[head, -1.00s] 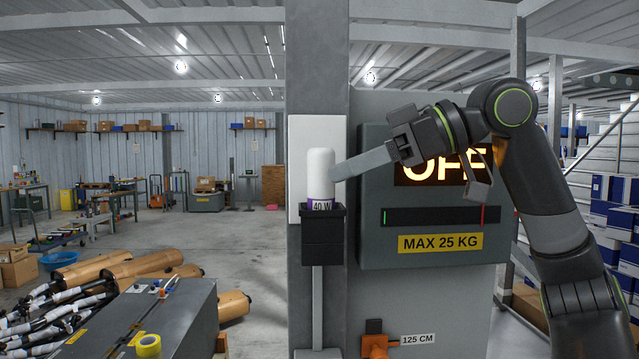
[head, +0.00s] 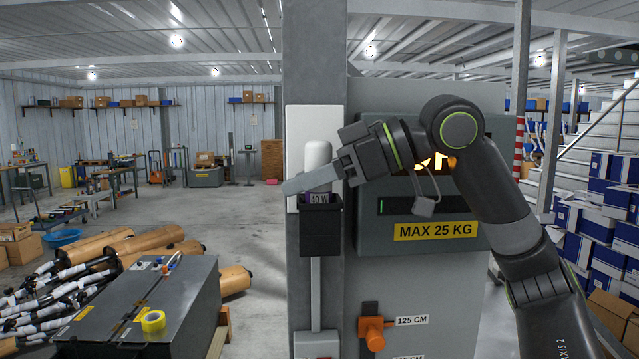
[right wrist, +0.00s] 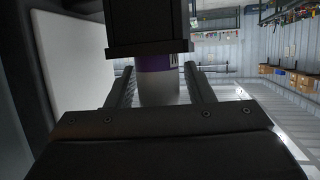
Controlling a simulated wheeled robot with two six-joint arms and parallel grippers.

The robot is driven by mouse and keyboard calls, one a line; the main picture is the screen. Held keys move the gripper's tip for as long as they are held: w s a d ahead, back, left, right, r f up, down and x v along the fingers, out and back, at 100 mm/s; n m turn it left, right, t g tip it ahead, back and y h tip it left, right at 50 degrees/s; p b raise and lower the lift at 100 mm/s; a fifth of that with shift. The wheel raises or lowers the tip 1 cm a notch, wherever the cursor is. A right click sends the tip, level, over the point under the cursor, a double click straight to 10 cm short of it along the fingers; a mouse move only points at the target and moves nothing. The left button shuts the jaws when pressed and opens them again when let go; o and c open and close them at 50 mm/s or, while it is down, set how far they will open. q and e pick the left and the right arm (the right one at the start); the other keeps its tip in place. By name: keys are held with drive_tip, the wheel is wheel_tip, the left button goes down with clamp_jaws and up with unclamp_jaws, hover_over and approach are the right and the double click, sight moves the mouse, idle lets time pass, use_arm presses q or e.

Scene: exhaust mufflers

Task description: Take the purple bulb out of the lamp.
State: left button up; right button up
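The purple bulb (head: 317,153) is a white, round-topped cylinder with a purple "40 W" band at its base. It stands upright in the black lamp socket (head: 320,230) on a white plate on the grey post. My right gripper (head: 296,185) reaches across from the right, one finger passing in front of the bulb just above the band. In the right wrist view the bulb (right wrist: 158,88) is between the two fingers (right wrist: 160,80), with narrow gaps seeming to show beside it. The socket (right wrist: 148,25) is at the top there. My left gripper is not in view.
A grey box with a "MAX 25 KG" label (head: 436,231) is right of the lamp, behind my right arm. An orange knob (head: 375,333) sits below it. A dark cabinet with yellow tape (head: 153,321) and several mufflers are at lower left.

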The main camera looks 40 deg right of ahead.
drive_tip(key=shift+w, duration=0.1)
drive_tip(key=c, duration=0.7)
drive_tip(key=shift+c, duration=0.5)
drive_tip(key=shift+r, duration=0.1)
